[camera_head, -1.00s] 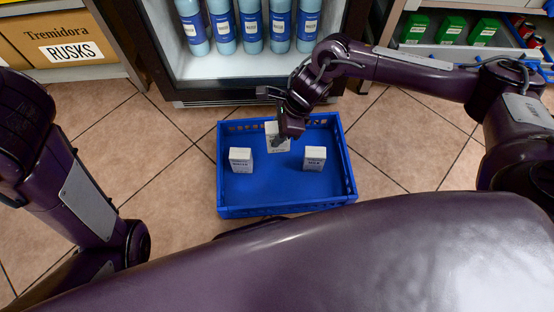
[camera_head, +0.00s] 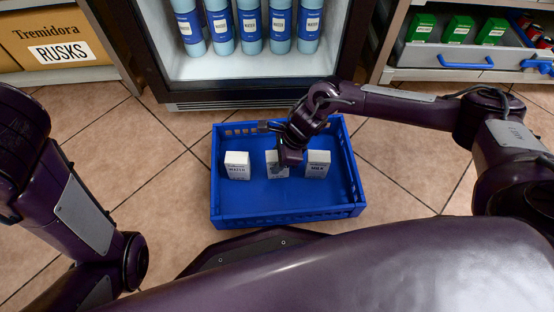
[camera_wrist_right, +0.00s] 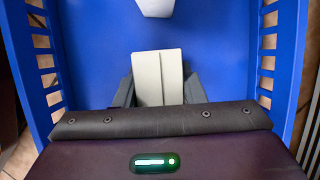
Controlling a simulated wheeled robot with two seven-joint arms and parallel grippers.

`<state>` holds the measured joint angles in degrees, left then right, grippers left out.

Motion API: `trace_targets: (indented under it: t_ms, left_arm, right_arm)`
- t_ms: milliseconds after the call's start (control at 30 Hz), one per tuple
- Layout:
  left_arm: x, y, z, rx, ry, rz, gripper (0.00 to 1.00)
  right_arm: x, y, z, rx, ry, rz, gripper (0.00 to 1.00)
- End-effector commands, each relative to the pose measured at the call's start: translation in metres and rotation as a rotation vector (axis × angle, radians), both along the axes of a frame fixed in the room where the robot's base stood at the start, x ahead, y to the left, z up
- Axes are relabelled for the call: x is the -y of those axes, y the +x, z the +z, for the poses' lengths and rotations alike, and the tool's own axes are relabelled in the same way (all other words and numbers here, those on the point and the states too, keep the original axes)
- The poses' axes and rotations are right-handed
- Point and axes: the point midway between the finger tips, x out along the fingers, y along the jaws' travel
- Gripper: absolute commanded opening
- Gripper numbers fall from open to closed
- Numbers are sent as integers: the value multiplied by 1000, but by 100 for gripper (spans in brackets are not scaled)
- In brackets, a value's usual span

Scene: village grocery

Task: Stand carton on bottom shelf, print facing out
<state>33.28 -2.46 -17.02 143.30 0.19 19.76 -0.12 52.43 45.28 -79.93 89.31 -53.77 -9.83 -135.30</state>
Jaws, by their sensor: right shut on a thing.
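My right gripper (camera_head: 284,163) is shut on the middle white carton (camera_head: 277,170) over the blue crate (camera_head: 288,213). In the right wrist view the carton (camera_wrist_right: 158,78) shows pale between the two fingers. I cannot tell whether it touches the crate floor. A white carton with dark print (camera_head: 237,166) stands to its left, and a carton marked MILK (camera_head: 317,164) stands to its right. The open cooler's bottom shelf (camera_head: 250,68) shows behind the crate, with blue-labelled bottles along it. My left arm shows at the left; its gripper is out of view.
A Tremidora rusks box (camera_head: 62,38) stands on a shelf at the back left. Green boxes (camera_head: 459,29) stand on a shelf at the back right, above blue handles (camera_head: 465,62). The tiled floor (camera_head: 160,160) is clear beside the crate.

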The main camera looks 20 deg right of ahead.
Motion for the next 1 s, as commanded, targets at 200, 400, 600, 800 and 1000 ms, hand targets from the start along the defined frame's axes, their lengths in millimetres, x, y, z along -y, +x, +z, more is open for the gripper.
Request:
trace_targets:
  t_ms: [200,400,600,800,1000]
  left_arm:
    - [0,-1,-1,1,-2,-2,50]
    - [-1,-2,0,4,-4,-4,50]
    - [-1,-2,0,4,-4,-4,50]
    - [-1,-2,10,4,-4,-4,50]
    - [0,-1,35,4,-3,-2,50]
  right_arm:
    - [0,0,-2,0,0,0,41]
    - [0,0,-2,0,0,0,58]
    - [0,0,-2,0,0,-1,58]
    - [3,-1,9,0,0,-1,58]
    - [14,-5,36,-1,-1,-2,58]
